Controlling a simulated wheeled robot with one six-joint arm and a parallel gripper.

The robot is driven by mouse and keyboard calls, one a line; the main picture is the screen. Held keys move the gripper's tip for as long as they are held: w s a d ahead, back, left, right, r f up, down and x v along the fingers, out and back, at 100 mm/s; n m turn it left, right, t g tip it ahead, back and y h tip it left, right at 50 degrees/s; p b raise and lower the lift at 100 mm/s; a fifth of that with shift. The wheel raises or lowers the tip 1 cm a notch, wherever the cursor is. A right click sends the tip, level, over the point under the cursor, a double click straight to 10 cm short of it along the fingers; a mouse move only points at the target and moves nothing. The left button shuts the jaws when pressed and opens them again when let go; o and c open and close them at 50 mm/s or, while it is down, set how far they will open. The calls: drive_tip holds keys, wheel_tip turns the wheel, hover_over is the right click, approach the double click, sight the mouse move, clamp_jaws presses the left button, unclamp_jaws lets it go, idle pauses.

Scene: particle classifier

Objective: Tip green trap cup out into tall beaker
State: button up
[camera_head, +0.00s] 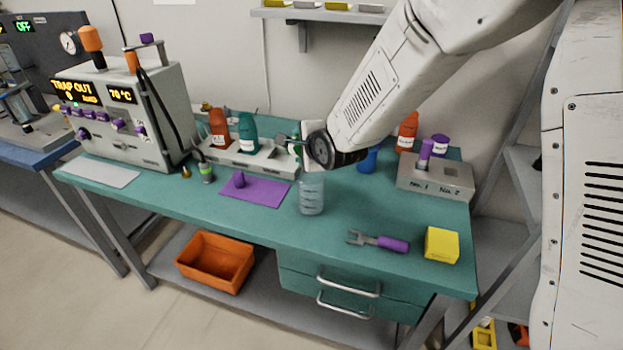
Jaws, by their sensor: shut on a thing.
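The tall beaker (311,195), clear with pale markings, stands upright on the teal bench near the middle. My gripper (284,141) is above and slightly left of the beaker, turned sideways with its dark wrist to the right. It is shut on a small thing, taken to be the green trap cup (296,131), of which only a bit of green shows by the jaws. The cup's tilt and contents cannot be made out. The gripper is apart from the beaker.
A grey rack (262,164) with red and teal bottles stands behind on the left. A purple mat (248,192) lies left of the beaker. A purple-handled fork tool (378,242), a yellow block (441,245) and a grey holder (436,178) are right. The front middle is clear.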

drive_tip(key=shift+s+f+t, duration=0.1)
drive_tip(key=shift+f+t, duration=0.15)
drive_tip(key=shift+t, duration=0.05)
drive_tip(key=shift+s+d+r+t+y+p, duration=0.1)
drive_tip(key=shift+r+t+y+p, duration=0.15)
drive_tip(key=shift+t+y+p, duration=0.35)
idle(0.6)
drive_tip(key=shift+s+d+r+t+y, duration=0.15)
drive_tip(key=shift+s+t, duration=0.15)
drive_tip(key=shift+t, duration=0.2)
drive_tip(key=shift+s+d+t+y, duration=0.15)
drive_tip(key=shift+s+t, duration=0.15)
drive_tip(key=shift+t, duration=0.2)
drive_tip(key=shift+s+r+t+y, duration=0.2)
drive_tip(key=shift+r+t+y, duration=0.2)
drive_tip(key=shift+r+t, duration=0.45)
idle(0.7)
drive_tip(key=shift+s+d+r+t+y+p, duration=0.15)
drive_tip(key=shift+s+t+y+p, duration=0.15)
drive_tip(key=shift+t, duration=0.45)
drive_tip(key=shift+s+d+r+t+y+p, duration=0.15)
drive_tip(key=shift+t+y+p, duration=0.2)
drive_tip(key=shift+t, duration=0.35)
idle(1.2)
drive_tip(key=shift+s+r+t+y, duration=0.2)
drive_tip(key=shift+r+t+y, duration=0.15)
drive_tip(key=shift+r+t, duration=0.35)
idle(0.6)
